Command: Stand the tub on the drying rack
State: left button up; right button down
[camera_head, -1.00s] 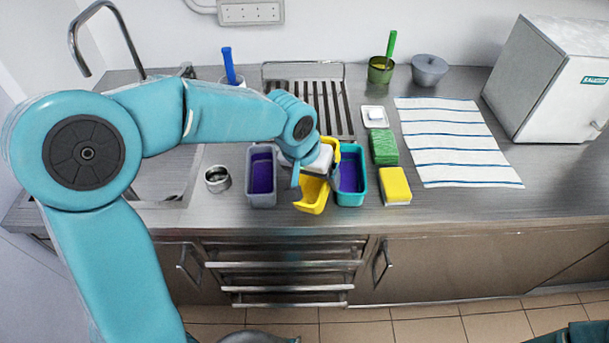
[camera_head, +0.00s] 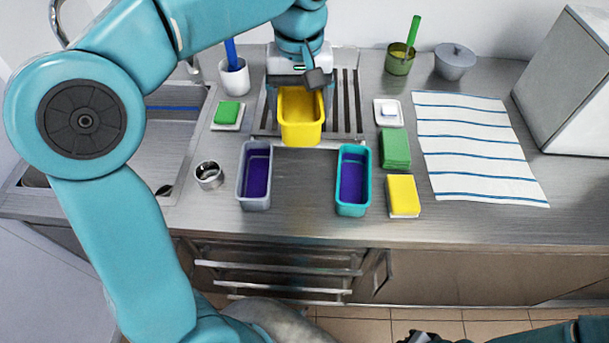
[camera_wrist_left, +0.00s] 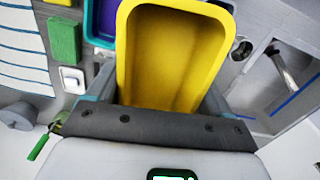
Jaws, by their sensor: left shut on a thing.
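The yellow tub (camera_head: 302,132) is upright, its open top up, over the front part of the drying rack (camera_head: 348,108). I cannot tell whether its base touches the rack's dark bars. My left gripper (camera_head: 299,84) is shut on the tub at its back end. In the left wrist view the empty inside of the tub (camera_wrist_left: 172,55) shows between the two fingers (camera_wrist_left: 165,105). A dark part of what looks like my right gripper (camera_head: 420,337) shows at the bottom edge, mostly cut off.
A grey tub (camera_head: 255,175) and a teal tub (camera_head: 353,180), both purple inside, stand in front of the rack. A green sponge on a dish (camera_head: 227,115) and a white cup with a blue-handled brush (camera_head: 234,76) stand left of it. A soap dish (camera_head: 389,113) is right.

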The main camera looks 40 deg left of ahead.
aim_at(301, 182)
pick_arm(q)
jog(key=shift+s+d+r, duration=0.2)
jog(key=shift+s+d, duration=0.1)
jog(key=shift+s, duration=0.1)
jog(key=f, duration=1)
jog(key=f+b, duration=0.1)
jog(key=f, duration=0.9)
jog(key=shift+w+a, duration=0.15)
jog(key=shift+w, duration=0.05)
jog(key=shift+s+r, duration=0.1)
jog(key=shift+s, duration=0.05)
jog(key=o, duration=0.9)
jog(key=shift+o, duration=0.2)
